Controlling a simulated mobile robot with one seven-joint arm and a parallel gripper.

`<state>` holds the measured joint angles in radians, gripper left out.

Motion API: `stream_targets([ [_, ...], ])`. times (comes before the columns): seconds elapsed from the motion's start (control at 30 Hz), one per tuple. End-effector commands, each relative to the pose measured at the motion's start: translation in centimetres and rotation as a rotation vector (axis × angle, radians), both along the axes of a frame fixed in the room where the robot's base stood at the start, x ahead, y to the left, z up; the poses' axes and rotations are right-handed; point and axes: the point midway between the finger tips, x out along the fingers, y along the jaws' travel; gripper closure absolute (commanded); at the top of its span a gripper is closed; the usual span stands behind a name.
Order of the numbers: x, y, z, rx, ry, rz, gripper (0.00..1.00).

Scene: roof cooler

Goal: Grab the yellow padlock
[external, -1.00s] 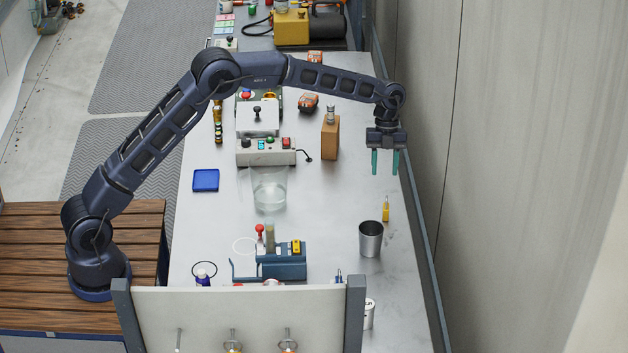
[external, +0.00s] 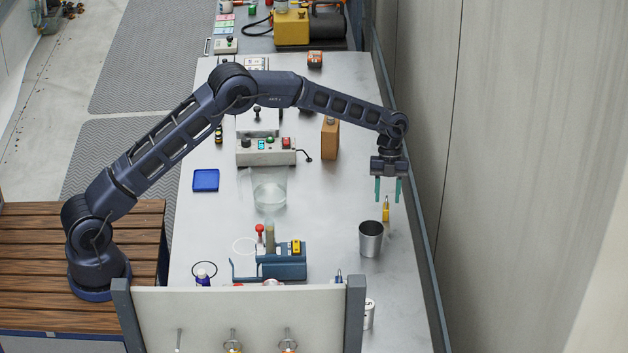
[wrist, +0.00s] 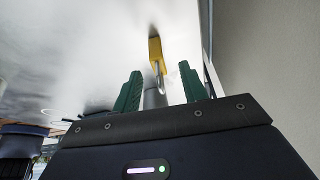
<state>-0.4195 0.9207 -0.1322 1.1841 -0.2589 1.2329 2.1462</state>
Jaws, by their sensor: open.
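The yellow padlock (external: 386,214) stands on the right side of the grey bench, just behind the metal cup. In the wrist view the padlock (wrist: 155,50) shows its yellow body, with its silver shackle (wrist: 159,76) pointing toward my gripper. My gripper (external: 388,200) points down with its two green fingers apart, close above the padlock. In the wrist view the fingers (wrist: 162,88) are open, with the shackle end showing between them. Nothing is held. The exact gap between fingertips and padlock is hard to tell.
A metal cup (external: 370,240) stands just in front of the padlock. A brown bottle-like block (external: 330,138) stands behind and to the left. A clear container (external: 270,188) and a blue fixture (external: 282,262) are further left. The wall is close on the right.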

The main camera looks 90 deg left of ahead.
Motion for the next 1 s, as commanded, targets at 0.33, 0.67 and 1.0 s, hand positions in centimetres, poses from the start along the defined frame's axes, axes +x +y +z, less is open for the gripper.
stream_targets([
  [0.33,-0.4,-1.6,-4.0,0.0,0.002,-0.001,0.57],
  [0.67,-0.4,-1.7,-4.3,0.0,-0.001,0.0,0.69],
  [1.0,-0.4,-1.7,-4.3,0.0,-0.001,0.0,1.0],
])
